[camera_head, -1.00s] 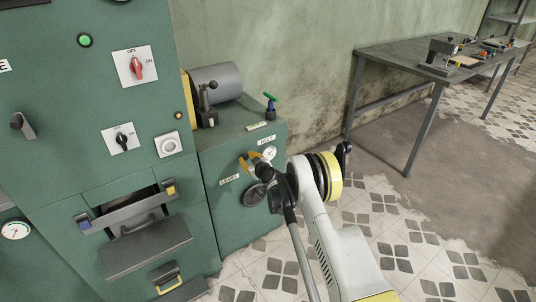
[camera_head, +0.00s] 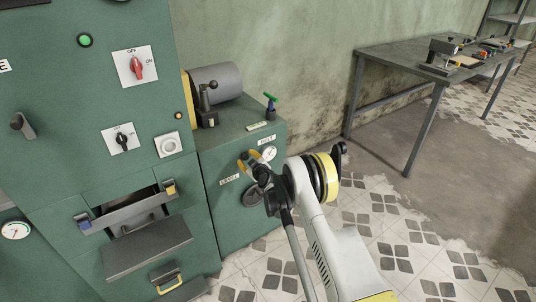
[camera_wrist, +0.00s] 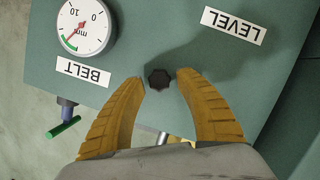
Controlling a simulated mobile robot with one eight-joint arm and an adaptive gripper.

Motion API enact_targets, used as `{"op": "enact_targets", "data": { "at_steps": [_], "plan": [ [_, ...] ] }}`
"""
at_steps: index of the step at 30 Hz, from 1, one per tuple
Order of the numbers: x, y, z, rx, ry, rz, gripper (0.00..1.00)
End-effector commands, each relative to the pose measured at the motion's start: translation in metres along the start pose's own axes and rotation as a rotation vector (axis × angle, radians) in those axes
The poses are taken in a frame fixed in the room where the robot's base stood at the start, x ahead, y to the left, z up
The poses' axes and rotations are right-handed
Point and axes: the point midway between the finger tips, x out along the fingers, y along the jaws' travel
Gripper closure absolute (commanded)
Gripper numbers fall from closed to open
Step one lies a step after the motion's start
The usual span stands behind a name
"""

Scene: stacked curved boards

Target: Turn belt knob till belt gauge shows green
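The black lobed belt knob (camera_wrist: 157,78) is on the green panel, between the BELT and LEVEL labels in the wrist view. My gripper (camera_wrist: 161,80) is open, its yellow fingers on either side of the knob with a visible gap at each. The head view shows my gripper (camera_head: 249,160) at the green cabinet's face, hiding the knob there. The round white belt gauge (camera_wrist: 85,27) is at the upper left of the wrist view, appearing upside down. Its red needle points to the lower left, close to the green band. The gauge also shows in the head view (camera_head: 269,153).
A green-handled valve (camera_head: 270,103) stands on the cabinet top (camera_head: 238,122). The large green machine (camera_head: 90,140) with switches and an open drawer is at left. A work table (camera_head: 405,62) stands at the back right. The tiled floor between is clear.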

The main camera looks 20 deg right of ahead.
Motion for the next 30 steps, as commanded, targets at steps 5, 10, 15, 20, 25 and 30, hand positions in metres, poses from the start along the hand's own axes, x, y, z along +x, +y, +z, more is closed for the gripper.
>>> {"op": "enact_targets", "data": {
  "at_steps": [5,10,15,20,25,30],
  "plan": [
    [-0.003,0.000,0.001,0.000,0.000,0.000,0.59],
    [-0.020,0.000,0.006,0.002,0.000,0.000,0.59],
    [-0.038,0.001,0.012,0.002,-0.001,0.000,0.59],
    [-0.053,0.000,0.017,0.000,-0.001,0.000,0.59],
    [-0.058,0.000,0.018,0.001,0.000,-0.001,0.59],
    [-0.058,0.000,0.018,0.001,0.000,-0.001,0.59]
  ]
}}
